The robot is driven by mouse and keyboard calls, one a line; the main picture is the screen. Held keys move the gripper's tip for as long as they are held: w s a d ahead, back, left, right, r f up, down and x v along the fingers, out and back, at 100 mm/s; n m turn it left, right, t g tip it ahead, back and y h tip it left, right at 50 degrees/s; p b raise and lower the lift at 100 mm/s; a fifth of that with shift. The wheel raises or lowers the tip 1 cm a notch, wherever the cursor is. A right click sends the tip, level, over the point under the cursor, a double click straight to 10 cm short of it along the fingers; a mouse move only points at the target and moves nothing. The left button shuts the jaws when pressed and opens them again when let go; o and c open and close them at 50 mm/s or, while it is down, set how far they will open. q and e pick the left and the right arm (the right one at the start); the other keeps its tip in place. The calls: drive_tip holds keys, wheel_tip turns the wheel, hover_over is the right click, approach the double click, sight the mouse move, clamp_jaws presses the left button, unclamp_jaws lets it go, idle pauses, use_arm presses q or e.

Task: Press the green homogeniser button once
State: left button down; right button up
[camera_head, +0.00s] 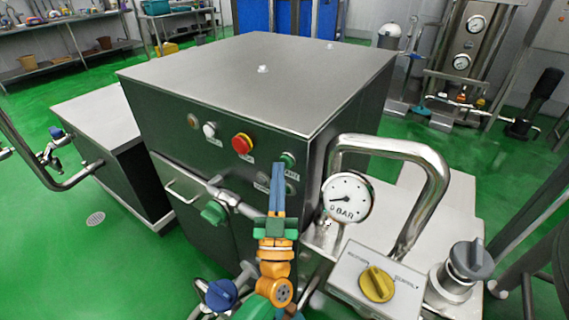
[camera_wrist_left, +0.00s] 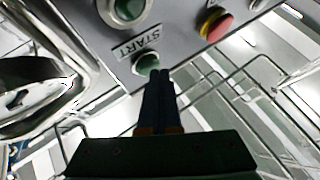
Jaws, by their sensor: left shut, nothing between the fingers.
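A green button (camera_head: 287,159) sits at the right end of the row on the front of the dark steel cabinet, with a small label below it. My left gripper (camera_head: 279,166) is shut and empty, its blue fingers pointing up close to this button. In the left wrist view the shut fingertips (camera_wrist_left: 160,73) overlap the lower right edge of a green button (camera_wrist_left: 146,64) beside a START label (camera_wrist_left: 137,43). I cannot tell whether they touch. A larger ringed green button (camera_wrist_left: 127,10) shows above. My right gripper is not in view.
A red emergency-type knob (camera_head: 242,143) and a white button (camera_head: 209,130) are left of the green one. A pressure gauge (camera_head: 348,198) and a bent steel pipe (camera_head: 437,170) stand close at the right. A yellow selector (camera_head: 377,284) and a green valve handle (camera_head: 213,212) are nearby.

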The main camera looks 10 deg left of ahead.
use_arm(q)
drive_tip(key=shift+w+d, duration=0.1)
drive_tip(key=shift+w, duration=0.1)
idle(0.6)
drive_tip(key=shift+s+a+p, duration=0.35)
drive_tip(key=shift+s+p, duration=0.15)
drive_tip(key=shift+s, duration=0.3)
drive_tip(key=s+p, duration=0.1)
drive_tip(key=s+a+p, duration=0.1)
drive_tip(key=s, duration=0.1)
drive_tip(key=s+a+p, duration=0.1)
drive_tip(key=shift+s, duration=0.3)
drive_tip(key=shift+h, duration=0.3)
